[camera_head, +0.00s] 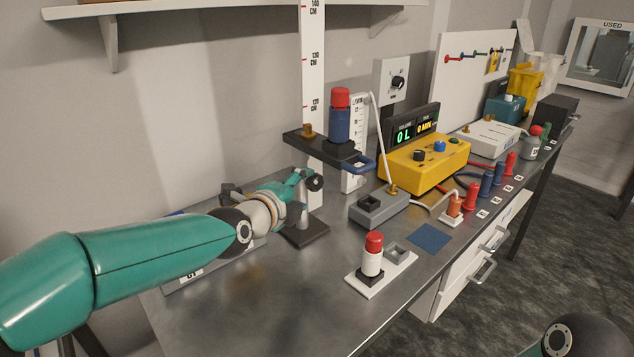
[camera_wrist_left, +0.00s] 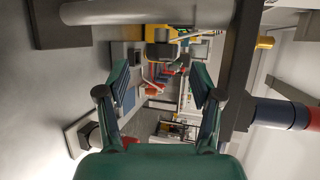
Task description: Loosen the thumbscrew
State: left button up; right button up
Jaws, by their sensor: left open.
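The brass thumbscrew (camera_head: 308,131) sits on top of the dark platform (camera_head: 345,155) on the tall scale post, at its left end. A brass knob (camera_wrist_left: 265,42) also shows in the left wrist view, at the right beside the dark bar. My left gripper (camera_head: 308,182) is below the platform and apart from the thumbscrew. In the left wrist view my gripper (camera_wrist_left: 164,85) has its two fingers spread with nothing between them. A blue bottle with a red cap (camera_head: 340,115) stands on the platform. My right gripper is not in view.
The scale post (camera_head: 312,70) rises behind my gripper, with a dark base (camera_head: 305,233) on the bench. A grey socket box (camera_head: 379,209), a white red-capped bottle (camera_head: 373,258) and a yellow meter (camera_head: 423,163) stand to the right. The front left bench is clear.

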aim_at(310, 185)
pick_arm(q)
jog(key=x, duration=0.6)
jog(key=shift+w+d+f, duration=0.1)
jog(key=shift+w, duration=0.25)
